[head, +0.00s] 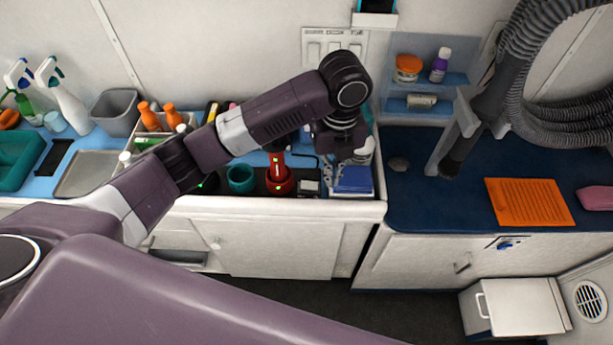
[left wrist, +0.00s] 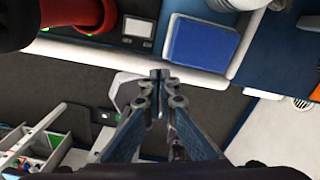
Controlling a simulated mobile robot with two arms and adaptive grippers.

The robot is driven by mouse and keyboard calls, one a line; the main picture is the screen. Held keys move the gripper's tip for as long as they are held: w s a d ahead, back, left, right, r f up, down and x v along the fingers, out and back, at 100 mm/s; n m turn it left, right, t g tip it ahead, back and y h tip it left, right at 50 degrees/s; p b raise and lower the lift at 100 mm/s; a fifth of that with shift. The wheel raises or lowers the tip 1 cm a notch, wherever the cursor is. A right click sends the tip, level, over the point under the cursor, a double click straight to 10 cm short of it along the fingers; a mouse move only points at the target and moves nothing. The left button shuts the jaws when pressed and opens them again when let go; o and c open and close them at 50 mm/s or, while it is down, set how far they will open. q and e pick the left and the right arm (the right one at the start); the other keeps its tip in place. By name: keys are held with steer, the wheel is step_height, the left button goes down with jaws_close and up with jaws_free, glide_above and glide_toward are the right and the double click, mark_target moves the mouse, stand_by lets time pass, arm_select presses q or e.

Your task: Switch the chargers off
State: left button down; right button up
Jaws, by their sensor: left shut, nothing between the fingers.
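A dark charger strip (head: 262,187) lies along the counter's front edge, partly hidden behind my left arm. A red device (head: 279,178) stands upright on it, with small green lights. A small grey panel (head: 307,186) sits to its right; a pale panel also shows in the left wrist view (left wrist: 138,27). A white wall panel (head: 325,45) with lettering along its top is behind my arm; its details are too small to read. My left gripper (head: 333,172) points down near the counter's front edge, between the grey panel and a blue box. In the left wrist view its fingertips (left wrist: 160,75) meet, empty.
A teal cup (head: 241,179) stands left of the red device. Spray bottles (head: 66,104) stand far left.

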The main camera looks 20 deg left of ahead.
arm_select(q)
steer(key=w+a+r+m+y, duration=0.1)
steer(key=w+a+r+m, duration=0.2)
steer(key=a+r, duration=0.1)
steer(key=shift+w+a+r+y, duration=0.25)
steer(key=shift+a+r+y, duration=0.15)
steer(key=shift+r, duration=0.5)
arm_select(e)
steer(key=shift+a, duration=0.3)
steer(key=shift+w+d, duration=0.1)
steer(key=shift+d, duration=0.1)
arm_select(q)
steer(key=p, duration=0.3)
glide_toward(304, 185)
steer(key=f, duration=0.4)
steer(key=a+f, duration=0.1)
steer(key=f, duration=0.2)
steer(key=shift+w, duration=0.1)
arm_select(e)
step_height(304, 185, up, 3)
arm_select(q)
steer(key=shift+a, duration=0.1)
steer(key=shift+a+f+p, duration=0.15)
steer(key=shift+f+p, duration=0.15)
steer(key=shift+p, duration=0.1)
arm_select(e)
steer(key=shift+a+r, duration=0.1)
steer(key=shift+r, duration=0.05)
